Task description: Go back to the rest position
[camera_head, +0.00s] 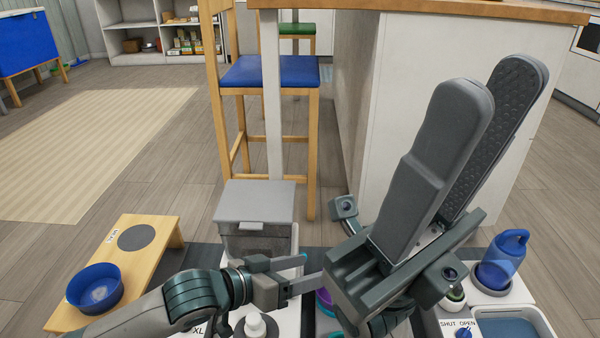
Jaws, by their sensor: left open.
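My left gripper (303,271) reaches in from the lower left, its two short fingers apart and pointing right, with nothing seen between them. My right gripper (490,90) is large and close to the camera at the right. Its two long grey fingers point up and stand apart, with a textured pad showing on the inner face of the far one. I see nothing between them. It hides part of the work surface and the white counter behind it.
A grey-lidded bin (254,202) stands beyond my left gripper. A blue bowl (95,288) sits on a wooden stand (165,232) at left. A white pump bottle (255,325) is below my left gripper. A blue bottle (508,245) stands right. Behind are a blue-seated stool (270,72) and counter (365,80).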

